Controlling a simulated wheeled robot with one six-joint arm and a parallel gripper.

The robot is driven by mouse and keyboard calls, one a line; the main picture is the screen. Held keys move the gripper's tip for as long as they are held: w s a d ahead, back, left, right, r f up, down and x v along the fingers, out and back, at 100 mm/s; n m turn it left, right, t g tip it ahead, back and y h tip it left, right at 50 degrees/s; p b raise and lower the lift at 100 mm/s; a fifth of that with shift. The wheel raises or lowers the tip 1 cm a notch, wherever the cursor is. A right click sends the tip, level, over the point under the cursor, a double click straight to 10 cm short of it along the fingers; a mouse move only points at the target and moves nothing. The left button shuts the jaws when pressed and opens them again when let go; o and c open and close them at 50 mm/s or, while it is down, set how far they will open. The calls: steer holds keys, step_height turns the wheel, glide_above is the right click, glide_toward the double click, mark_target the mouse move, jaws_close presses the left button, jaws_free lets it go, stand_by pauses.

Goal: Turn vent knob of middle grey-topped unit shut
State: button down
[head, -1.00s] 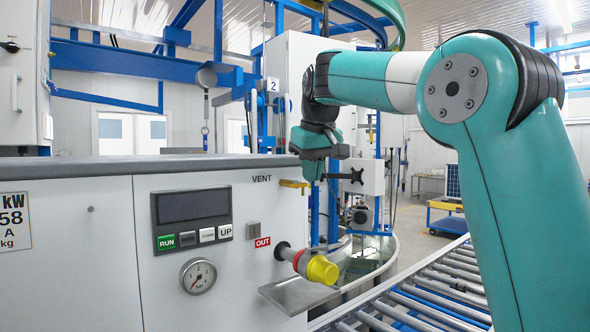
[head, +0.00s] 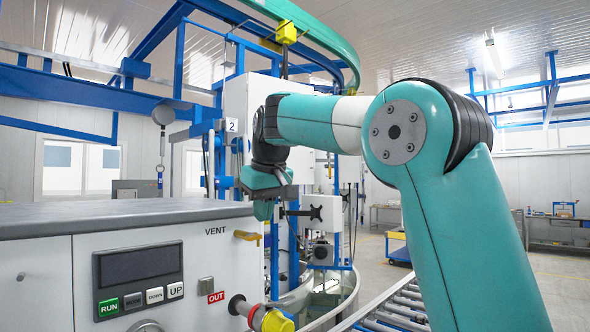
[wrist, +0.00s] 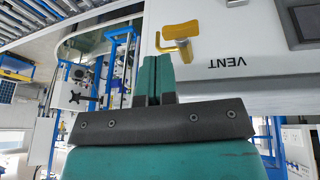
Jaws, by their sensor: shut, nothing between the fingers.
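The grey-topped unit (head: 45,290) stands at the left in the head view, with a dark display, push buttons and a VENT label on its white front. Its yellow vent knob (head: 247,236) sticks out near the top right corner of the front. In the wrist view the knob (wrist: 181,31) is a yellow lever on a brass-coloured stem, just beyond and right of the fingertips. My gripper (wrist: 156,58) is shut and empty, its teal fingers together and apart from the knob. In the head view my gripper (head: 263,210) hangs just above and right of the knob.
A red and yellow outlet fitting (head: 270,317) juts from the unit below the knob, beside a red OUT label (head: 216,297). A roller conveyor (head: 395,312) runs at the right behind my arm. A white cabinet marked 2 (head: 245,100) stands behind.

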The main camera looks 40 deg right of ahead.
steer(key=s+d+r+b, duration=0.2)
steer(key=d+r+b, duration=0.1)
steer(key=d+r, duration=0.4)
steer(key=shift+s+d+r, duration=0.4)
